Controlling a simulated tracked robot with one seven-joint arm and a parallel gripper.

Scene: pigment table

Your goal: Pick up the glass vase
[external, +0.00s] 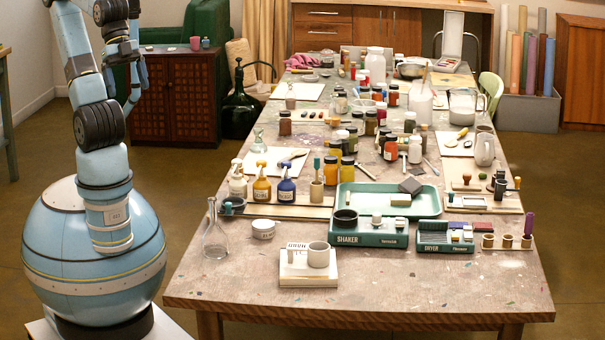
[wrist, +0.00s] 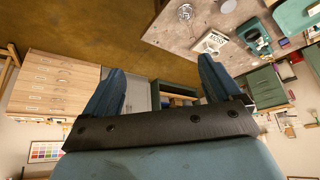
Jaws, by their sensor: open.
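A clear glass vase (external: 215,238) with a narrow neck and wide base stands upright at the left front of the table (external: 400,285). In the wrist view, a small clear glass shape (wrist: 185,12) near the table edge at the top appears to be this vase. My gripper (wrist: 160,68) is open in the wrist view, with two blue fingers spread wide and nothing between them. It is well away from the vase. In the external view my arm is raised at the upper left, and its fingers are hard to make out.
Pump bottles (external: 262,188) and a teal tray (external: 425,202) stand behind. The table's front left corner is clear. A dark green bottle (external: 239,105) stands on the floor.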

